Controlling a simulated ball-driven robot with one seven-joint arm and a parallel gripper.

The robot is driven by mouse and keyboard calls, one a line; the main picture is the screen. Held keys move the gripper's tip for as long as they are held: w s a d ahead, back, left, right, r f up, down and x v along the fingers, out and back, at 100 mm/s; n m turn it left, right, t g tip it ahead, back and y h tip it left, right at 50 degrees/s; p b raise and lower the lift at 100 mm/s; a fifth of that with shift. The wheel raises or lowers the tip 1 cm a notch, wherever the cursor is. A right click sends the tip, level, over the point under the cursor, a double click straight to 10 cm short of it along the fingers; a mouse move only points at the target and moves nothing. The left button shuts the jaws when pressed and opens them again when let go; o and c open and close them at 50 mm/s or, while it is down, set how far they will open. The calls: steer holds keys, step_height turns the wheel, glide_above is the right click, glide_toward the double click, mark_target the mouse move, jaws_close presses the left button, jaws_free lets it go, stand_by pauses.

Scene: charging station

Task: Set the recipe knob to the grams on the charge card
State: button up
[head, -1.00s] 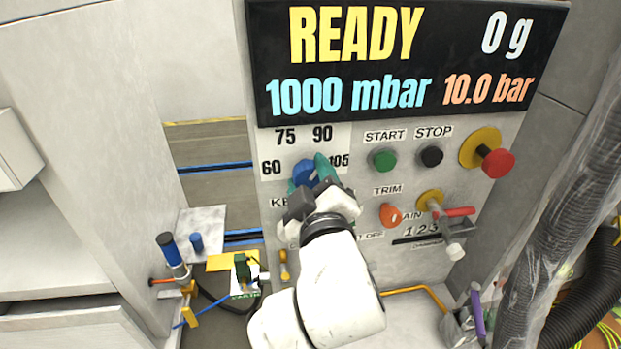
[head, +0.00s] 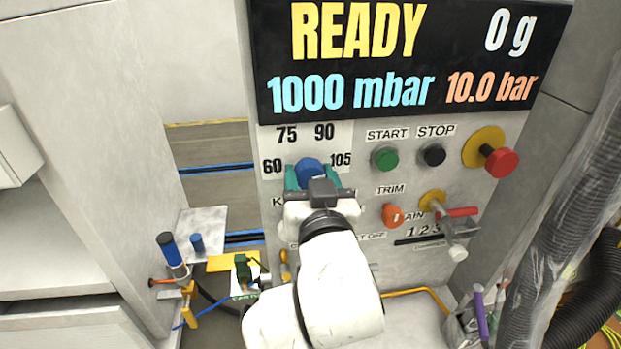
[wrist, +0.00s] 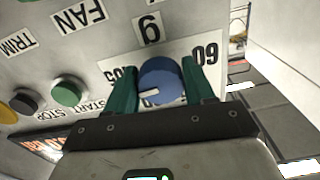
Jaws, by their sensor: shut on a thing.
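The blue recipe knob (head: 309,172) sits on the panel inside a white dial marked 60, 75, 90 and 105. My gripper (head: 312,178) has its teal fingers on the knob's left and right sides and is shut on it. In the wrist view the knob (wrist: 160,82) lies between the fingers (wrist: 162,88). Its white pointer mark aims left there, toward the 105 side; the exact setting is hard to tell. The gripper hides the lower dial. A display (head: 400,60) above reads READY, 0 g, 1000 mbar and 10.0 bar. I see no readable charge card.
Right of the knob are the green START button (head: 385,158), black STOP button (head: 432,155), orange TRIM knob (head: 393,214) and a red mushroom button (head: 501,162). A red-handled valve (head: 455,214) juts out below. A wrapped hose (head: 565,190) stands at the right.

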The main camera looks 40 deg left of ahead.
steer(key=shift+f+m, duration=0.3)
steer(key=shift+m, duration=0.3)
steer(key=o, duration=0.7)
steer(key=shift+o, duration=1.4)
steer(key=shift+r, duration=0.2)
steer(key=b+v, duration=0.1)
steer(key=v, duration=0.9)
steer(key=shift+s+d+b, duration=0.25)
steer(key=shift+d+b, duration=0.05)
steer(key=shift+b, duration=0.1)
